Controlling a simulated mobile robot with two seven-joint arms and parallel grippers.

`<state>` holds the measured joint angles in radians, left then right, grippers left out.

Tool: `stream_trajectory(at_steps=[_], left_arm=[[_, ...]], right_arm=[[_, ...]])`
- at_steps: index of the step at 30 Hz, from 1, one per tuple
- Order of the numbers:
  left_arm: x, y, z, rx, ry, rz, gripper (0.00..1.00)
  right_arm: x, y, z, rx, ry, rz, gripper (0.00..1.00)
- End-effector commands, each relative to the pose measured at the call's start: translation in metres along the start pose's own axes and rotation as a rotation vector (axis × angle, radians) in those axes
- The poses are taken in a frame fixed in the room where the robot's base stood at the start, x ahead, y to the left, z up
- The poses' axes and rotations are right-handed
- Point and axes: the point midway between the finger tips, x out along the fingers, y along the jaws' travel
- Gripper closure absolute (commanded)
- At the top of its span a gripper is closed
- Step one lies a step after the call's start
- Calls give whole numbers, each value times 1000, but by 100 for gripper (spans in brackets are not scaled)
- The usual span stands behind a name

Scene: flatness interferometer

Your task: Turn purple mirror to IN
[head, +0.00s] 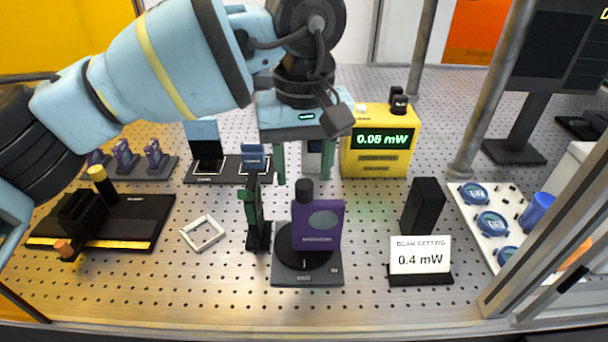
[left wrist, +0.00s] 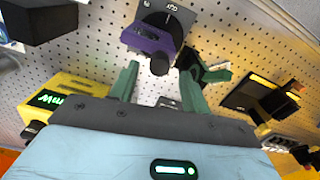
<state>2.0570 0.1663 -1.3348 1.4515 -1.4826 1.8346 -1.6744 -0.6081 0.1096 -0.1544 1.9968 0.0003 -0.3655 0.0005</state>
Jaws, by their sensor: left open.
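The purple mirror (head: 318,226) stands upright on a dark round turntable over a square base (head: 307,279). The base's front edge reads OUT; a smaller mark at its right corner is too small to read. A black knob (head: 304,189) tops the mirror's post. My left gripper (head: 304,181) hangs behind and above the mirror, its two green fingers apart with nothing between them. In the left wrist view, the mirror (left wrist: 150,41) and its knob (left wrist: 160,66) lie ahead of the open fingers (left wrist: 158,70), the knob lined up between the tips. My right gripper is not in view.
A dark green upright part (head: 255,215) stands close left of the mirror. A yellow meter (head: 380,142) reading 0.05 mW stands behind right. A beam-setting card (head: 420,256) reads 0.4 mW, with a black block (head: 423,205) behind it. A white square frame (head: 203,234) lies left.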

Motion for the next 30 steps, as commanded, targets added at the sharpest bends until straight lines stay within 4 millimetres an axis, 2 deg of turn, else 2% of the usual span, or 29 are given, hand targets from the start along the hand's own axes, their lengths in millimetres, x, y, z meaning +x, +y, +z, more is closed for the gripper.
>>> stream_trajectory(at_steps=[3, 7, 17, 27, 30], left_arm=[[14, 0, 0, 0, 0, 0, 53], [22, 0, 0, 0, 1, 0, 53], [26, 0, 0, 0, 1, 1, 54], [25, 0, 0, 0, 1, 1, 98], [25, 0, 0, -3, 1, 1, 98]], right_arm=[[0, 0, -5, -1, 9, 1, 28], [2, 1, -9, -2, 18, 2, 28], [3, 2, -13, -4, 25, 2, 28], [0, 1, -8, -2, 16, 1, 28], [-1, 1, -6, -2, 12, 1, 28]])
